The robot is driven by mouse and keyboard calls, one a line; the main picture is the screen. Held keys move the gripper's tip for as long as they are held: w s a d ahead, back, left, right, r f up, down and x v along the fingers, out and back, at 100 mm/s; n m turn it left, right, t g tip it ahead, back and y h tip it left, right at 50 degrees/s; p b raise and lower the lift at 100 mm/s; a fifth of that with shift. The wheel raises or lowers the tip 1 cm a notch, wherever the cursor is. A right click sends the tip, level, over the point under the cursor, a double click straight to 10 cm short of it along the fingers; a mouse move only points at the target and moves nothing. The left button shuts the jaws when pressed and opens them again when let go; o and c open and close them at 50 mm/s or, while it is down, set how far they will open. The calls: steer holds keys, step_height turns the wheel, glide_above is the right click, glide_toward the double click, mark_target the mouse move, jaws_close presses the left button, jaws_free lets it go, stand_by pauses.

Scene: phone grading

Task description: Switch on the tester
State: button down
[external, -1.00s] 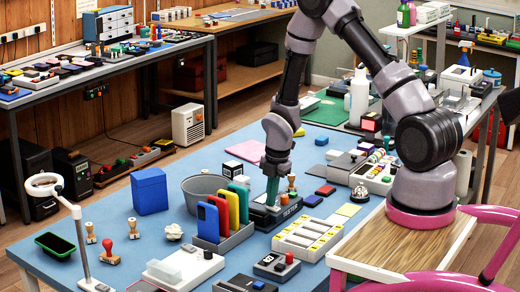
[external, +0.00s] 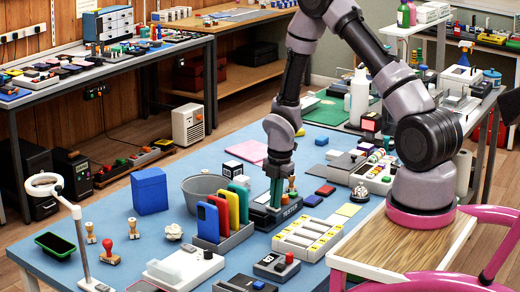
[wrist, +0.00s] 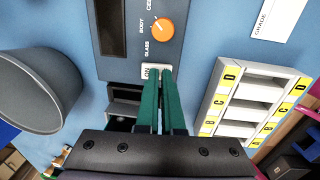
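The tester (external: 286,218) is a dark grey device on the blue table, partly hidden behind my gripper in the external view. In the wrist view, the tester (wrist: 178,50) shows an orange knob (wrist: 162,28) with lettering around it, including BODY and GLASS, and a dark window to the left. A small white switch (wrist: 149,72) marked ON lies below the knob. My gripper (wrist: 161,72) has green fingers close together with nothing visible between them. Their tips are at the switch's right end and partly cover it. I cannot tell whether they touch it. My gripper (external: 275,206) points down over the tester.
A grey bin (wrist: 35,100) stands left of the tester in the wrist view, and a white tray with yellow-lettered slots (wrist: 228,105) lies to the right. A rack of coloured phones (external: 225,235) is close to the tester. A blue box (external: 150,191) stands farther left.

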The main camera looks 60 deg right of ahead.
step_height(320, 180, up, 14)
steer(key=s, duration=0.2)
stand_by(0.4)
steer(key=shift+w+r+t, duration=0.1)
steer(key=shift+w+t, duration=0.2)
steer(key=shift+w, duration=0.5)
steer(key=f, duration=0.4)
steer(key=w+f, duration=0.1)
steer(key=f, duration=0.4)
steer(key=w+f, duration=0.1)
steer(key=f, duration=0.3)
steer(key=shift+f, duration=0.4)
